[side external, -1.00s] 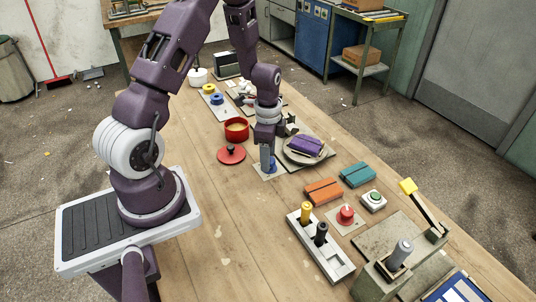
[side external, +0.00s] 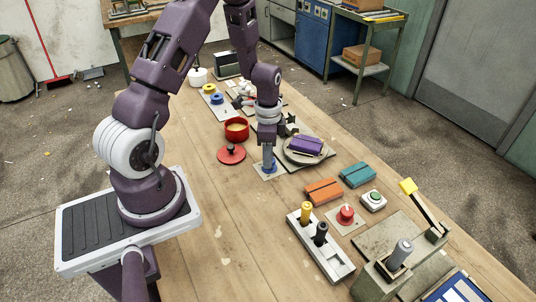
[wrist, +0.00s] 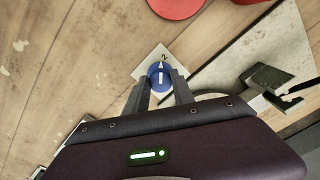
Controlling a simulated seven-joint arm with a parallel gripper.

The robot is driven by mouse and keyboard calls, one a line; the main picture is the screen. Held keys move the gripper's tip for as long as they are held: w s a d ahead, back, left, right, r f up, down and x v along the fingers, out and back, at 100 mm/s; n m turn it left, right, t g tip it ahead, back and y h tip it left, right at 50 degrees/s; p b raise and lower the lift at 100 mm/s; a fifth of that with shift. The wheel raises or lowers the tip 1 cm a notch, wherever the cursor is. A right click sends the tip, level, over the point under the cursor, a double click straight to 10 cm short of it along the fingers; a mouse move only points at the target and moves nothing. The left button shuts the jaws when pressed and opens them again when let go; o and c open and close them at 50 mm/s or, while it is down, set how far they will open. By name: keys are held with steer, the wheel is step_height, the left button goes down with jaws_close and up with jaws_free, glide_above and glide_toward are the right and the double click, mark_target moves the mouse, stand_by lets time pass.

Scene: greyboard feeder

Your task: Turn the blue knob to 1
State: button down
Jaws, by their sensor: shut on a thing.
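The blue knob (wrist: 160,77) sits on a small pale square plate (wrist: 148,62) on the wooden table. A white pointer line on its top points up in the wrist view, toward a small dark mark on the plate that looks like a 2. No mark 1 can be made out. My gripper (wrist: 161,82) points down with a finger on either side of the knob and is shut on it. In the side view, my gripper (side external: 268,166) hides much of the knob, and the plate (side external: 259,172) shows around it.
A red lid (side external: 231,154) and red pot (side external: 236,129) stand left of my gripper. A round grey plate with a purple block (side external: 306,145) is close on the right. Orange (side external: 323,191) and teal (side external: 357,174) blocks lie nearer the camera. Table left of the lid is clear.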

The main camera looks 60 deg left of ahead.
steer(key=n, duration=1.1)
steer(key=shift+d, duration=0.15)
steer(key=n, duration=0.5)
steer(key=shift+w+d, duration=0.1)
steer(key=shift+w+r+n, duration=0.1)
steer(key=shift+n, duration=2.2)
steer(key=c, duration=1.1)
jaws_free()
